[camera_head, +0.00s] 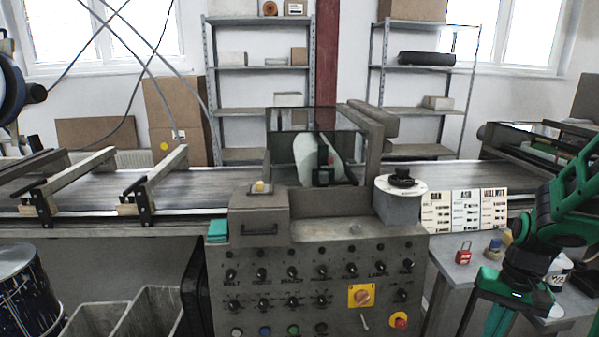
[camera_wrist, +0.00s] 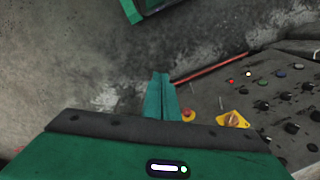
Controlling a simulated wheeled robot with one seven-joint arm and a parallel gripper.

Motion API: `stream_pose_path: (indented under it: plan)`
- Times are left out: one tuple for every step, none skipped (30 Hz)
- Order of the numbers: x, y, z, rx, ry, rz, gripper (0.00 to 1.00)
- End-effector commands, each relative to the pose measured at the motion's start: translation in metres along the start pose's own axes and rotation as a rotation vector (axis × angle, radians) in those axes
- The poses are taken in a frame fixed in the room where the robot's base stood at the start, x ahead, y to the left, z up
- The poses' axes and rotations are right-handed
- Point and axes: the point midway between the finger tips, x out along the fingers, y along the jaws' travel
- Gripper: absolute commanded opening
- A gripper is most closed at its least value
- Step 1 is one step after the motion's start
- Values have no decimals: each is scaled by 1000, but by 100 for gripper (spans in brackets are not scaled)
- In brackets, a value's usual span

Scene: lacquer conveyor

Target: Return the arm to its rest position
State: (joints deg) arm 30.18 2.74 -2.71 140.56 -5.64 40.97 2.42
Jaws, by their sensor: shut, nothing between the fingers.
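My arm is at the right edge of the head view, with green and black links folded in front of a small side table. My gripper (camera_head: 497,320) hangs low there, pointing down past the table's front. In the wrist view my gripper (camera_wrist: 161,78) shows its two teal fingers together, shut with nothing between them. Below the fingers is bare grey floor. The control panel (camera_wrist: 275,105) lies to the right of the fingers in that view, with its red knob near them but apart from the fingers as far as I can tell.
The control console (camera_head: 315,270) stands at the centre, before the conveyor (camera_head: 90,190). The side table (camera_head: 455,275) holds a red padlock (camera_head: 464,252) and small jars close to my arm. Grey bins (camera_head: 95,320) and a dark drum (camera_head: 25,290) stand at lower left.

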Motion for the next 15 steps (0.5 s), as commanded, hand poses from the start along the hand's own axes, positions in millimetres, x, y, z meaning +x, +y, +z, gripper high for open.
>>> stream_pose_path:
  plan:
    - [-13, 0, 8, -6, 15, 15, 0]
    - [-19, 2, 14, -8, 20, 24, 0]
    - [-27, 3, 22, -9, 25, 35, 0]
    - [-33, 4, 27, -10, 30, 43, 0]
    - [-39, 5, 33, -11, 34, 49, 0]
    - [-46, 7, 41, -11, 40, 57, 0]
    - [-52, 8, 47, -11, 44, 61, 0]
    - [-57, 9, 54, -10, 48, 66, 0]
    - [-63, 11, 62, -10, 54, 70, 0]
    - [-68, 12, 68, -9, 57, 73, 0]
    - [-72, 13, 74, -8, 62, 73, 0]
    - [-77, 15, 83, -7, 66, 75, 0]
    - [-80, 16, 89, -7, 68, 75, 0]
    - [-83, 17, 95, -6, 70, 75, 0]
    - [-87, 19, 102, -5, 72, 73, 0]
